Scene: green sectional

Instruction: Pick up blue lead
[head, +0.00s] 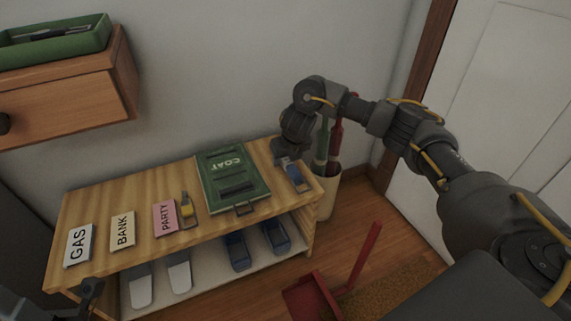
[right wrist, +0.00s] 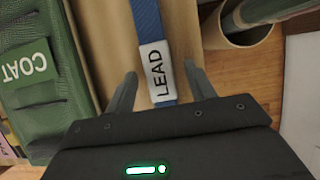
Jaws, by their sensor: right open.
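The blue lead (head: 294,174) lies at the right end of the wooden shelf top (head: 150,245). In the right wrist view it is a blue strap (right wrist: 149,22) with a white tag reading LEAD (right wrist: 156,70). My right gripper (head: 288,162) is right at the lead, pointing down. In the right wrist view its two fingers (right wrist: 160,90) are apart, one on each side of the tag, and the tag shows between them. Whether they touch it is unclear. Part of my left gripper (head: 90,291) shows at the bottom left, away from the lead; its jaws are unclear.
A green COAT case (head: 232,180) lies left of the lead. GAS (head: 78,245), BANK (head: 122,231) and PARTY (head: 165,217) cards lie further left. A round bin (head: 327,195) holding umbrellas stands just right of the shelf. A red dustpan (head: 312,300) is on the floor.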

